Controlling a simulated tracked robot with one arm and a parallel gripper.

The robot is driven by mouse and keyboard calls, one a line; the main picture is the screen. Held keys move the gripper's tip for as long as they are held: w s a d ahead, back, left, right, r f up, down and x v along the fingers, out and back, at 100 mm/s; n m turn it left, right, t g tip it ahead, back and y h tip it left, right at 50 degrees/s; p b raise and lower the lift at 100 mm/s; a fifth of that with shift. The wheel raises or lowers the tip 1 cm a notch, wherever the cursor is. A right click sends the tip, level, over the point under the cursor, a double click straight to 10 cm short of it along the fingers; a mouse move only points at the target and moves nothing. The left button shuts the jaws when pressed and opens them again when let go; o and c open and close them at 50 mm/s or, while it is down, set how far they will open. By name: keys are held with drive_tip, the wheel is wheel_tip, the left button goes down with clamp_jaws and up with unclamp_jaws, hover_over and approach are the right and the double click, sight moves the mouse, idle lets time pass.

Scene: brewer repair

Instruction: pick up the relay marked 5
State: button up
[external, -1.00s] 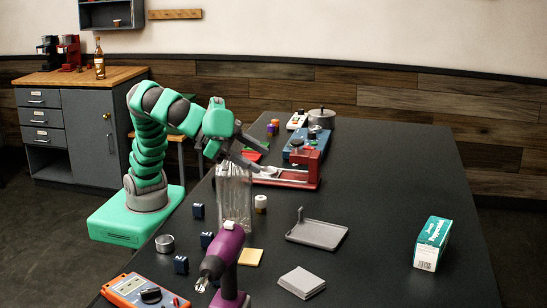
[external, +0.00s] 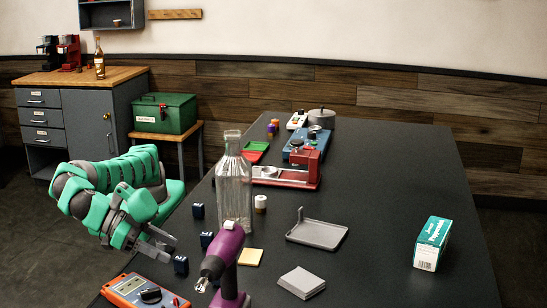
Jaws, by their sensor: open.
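Three small dark blue blocks that look like relays stand at the near left of the black table. One relay (external: 197,211) is farthest back, one relay (external: 206,240) is partly behind the purple drill, and one relay (external: 181,265) is nearest. Their marks are too small to read, so I cannot tell which is number 5. My gripper (external: 170,249) is open and empty at the table's left edge. Its fingers point right, just above and left of the nearest relay in the picture. I cannot tell its height over the table.
A clear glass bottle (external: 234,190) stands close right of the relays. A purple drill (external: 226,252) and an orange multimeter (external: 140,290) are near. A grey tray (external: 318,237), grey plates (external: 302,282) and a teal box (external: 431,243) lie to the right.

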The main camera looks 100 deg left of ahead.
drive_tip(key=b+x, duration=0.1)
drive_tip(key=x, duration=0.6)
drive_tip(key=shift+w+a+f+b, duration=0.1)
drive_tip(key=shift+w+f+b, duration=0.15)
drive_tip(key=shift+b, duration=0.1)
drive_tip(key=shift+r+b+x, duration=0.2)
drive_tip(key=shift+b+x, duration=0.2)
drive_tip(key=shift+x, duration=2.65)
clamp_jaws()
